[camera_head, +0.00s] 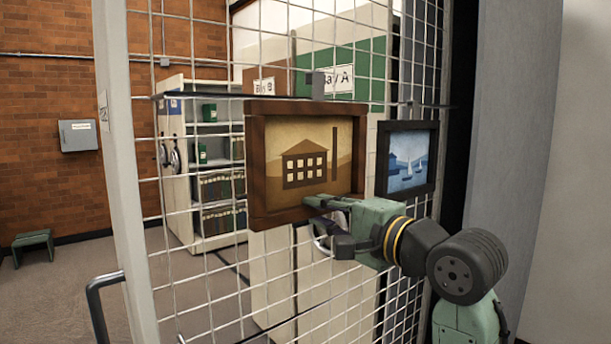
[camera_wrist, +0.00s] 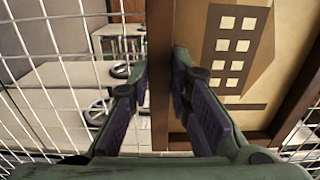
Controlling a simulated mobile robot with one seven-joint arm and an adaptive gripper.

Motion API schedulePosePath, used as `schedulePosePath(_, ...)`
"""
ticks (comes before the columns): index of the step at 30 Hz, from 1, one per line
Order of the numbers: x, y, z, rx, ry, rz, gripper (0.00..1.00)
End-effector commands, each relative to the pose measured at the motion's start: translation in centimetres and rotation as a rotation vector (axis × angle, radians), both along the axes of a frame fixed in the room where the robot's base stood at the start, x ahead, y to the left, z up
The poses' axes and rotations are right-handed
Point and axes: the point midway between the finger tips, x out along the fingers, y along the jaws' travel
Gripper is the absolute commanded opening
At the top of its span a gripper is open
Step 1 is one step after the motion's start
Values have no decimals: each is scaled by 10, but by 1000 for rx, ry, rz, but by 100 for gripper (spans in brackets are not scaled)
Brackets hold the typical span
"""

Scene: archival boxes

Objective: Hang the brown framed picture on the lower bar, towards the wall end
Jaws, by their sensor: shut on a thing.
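The brown framed picture (camera_head: 257,170) shows a building on a tan ground and is upright in front of the wire mesh. My gripper (camera_head: 322,212) is shut on the lower part of its frame. In the wrist view, my gripper's fingers (camera_wrist: 160,85) lie on both sides of a brown frame edge (camera_wrist: 160,50). A grey hook (camera_head: 316,85) stands above the picture's top edge, at the dark horizontal bar (camera_head: 210,97). I cannot tell whether the hook rests on the bar.
A dark-framed sailboat picture (camera_head: 408,163) hangs close to the right, below the same bar. A grey wall or column (camera_head: 505,130) stands further right. The mesh screen's white post (camera_head: 125,160) is at left. White shelving (camera_head: 200,150) stands behind the mesh.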

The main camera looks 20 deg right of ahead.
Motion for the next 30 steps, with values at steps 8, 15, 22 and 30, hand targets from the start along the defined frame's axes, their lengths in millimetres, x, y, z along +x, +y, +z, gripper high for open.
schedulePosePath(8, -16, -6, 1, 0, -3, -1, 0)
schedulePosePath(15, -29, -10, 2, 0, -3, -1, 0)
schedulePosePath(22, -41, -15, 2, 0, -4, -1, 0)
schedulePosePath(30, -55, -20, 2, 0, -4, -2, 0)
